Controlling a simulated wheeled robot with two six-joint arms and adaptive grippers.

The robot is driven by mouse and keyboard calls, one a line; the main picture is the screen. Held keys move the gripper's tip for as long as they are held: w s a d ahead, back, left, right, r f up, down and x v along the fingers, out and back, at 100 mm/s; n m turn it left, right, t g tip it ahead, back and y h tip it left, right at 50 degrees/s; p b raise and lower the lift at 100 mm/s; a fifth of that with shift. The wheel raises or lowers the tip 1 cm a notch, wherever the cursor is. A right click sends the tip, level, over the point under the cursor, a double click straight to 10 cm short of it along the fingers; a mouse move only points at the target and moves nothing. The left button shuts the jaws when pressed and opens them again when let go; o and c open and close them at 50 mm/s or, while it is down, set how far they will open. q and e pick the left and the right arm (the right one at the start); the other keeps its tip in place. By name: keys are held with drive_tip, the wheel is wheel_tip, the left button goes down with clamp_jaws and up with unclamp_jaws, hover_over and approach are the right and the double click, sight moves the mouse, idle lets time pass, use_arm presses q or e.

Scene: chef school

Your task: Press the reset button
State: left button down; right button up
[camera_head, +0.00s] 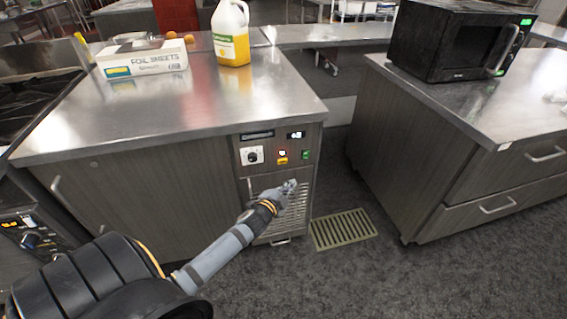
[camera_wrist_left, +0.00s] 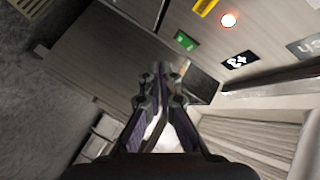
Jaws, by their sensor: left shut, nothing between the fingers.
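The control panel (camera_head: 268,150) is on the front of the steel-topped cabinet. It carries a round lit button (camera_head: 282,153) with a reddish glow, which also shows in the left wrist view (camera_wrist_left: 228,20). A yellow label (camera_head: 282,161) is just below the lit button. A green switch (camera_head: 305,155) is to its right and a white dial plate (camera_head: 252,155) to its left. No reset lettering is readable. My left gripper (camera_head: 291,186) is shut and empty, below the panel in front of the vent grille, apart from the button. My right gripper is out of view.
The counter (camera_head: 215,105) holds a foil sheets box (camera_head: 145,62) and a yellow jug (camera_head: 231,40). A second counter (camera_head: 500,110) with a microwave (camera_head: 455,40) stands to the right. A floor drain grate (camera_head: 343,229) lies between them. The floor ahead on the right is clear.

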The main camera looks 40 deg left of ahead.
sight(283, 161)
use_arm(q)
drive_tip(key=shift+w+a+b, duration=0.4)
drive_tip(key=shift+w+a, duration=0.95)
drive_tip(key=shift+a, duration=0.25)
drive_tip(key=shift+w+a+b, duration=0.35)
drive_tip(key=shift+w+a, duration=1)
drive_tip(key=shift+a, duration=0.2)
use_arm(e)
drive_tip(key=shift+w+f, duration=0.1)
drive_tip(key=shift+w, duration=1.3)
use_arm(q)
drive_tip(key=shift+w+a, duration=0.25)
drive_tip(key=shift+a, duration=0.1)
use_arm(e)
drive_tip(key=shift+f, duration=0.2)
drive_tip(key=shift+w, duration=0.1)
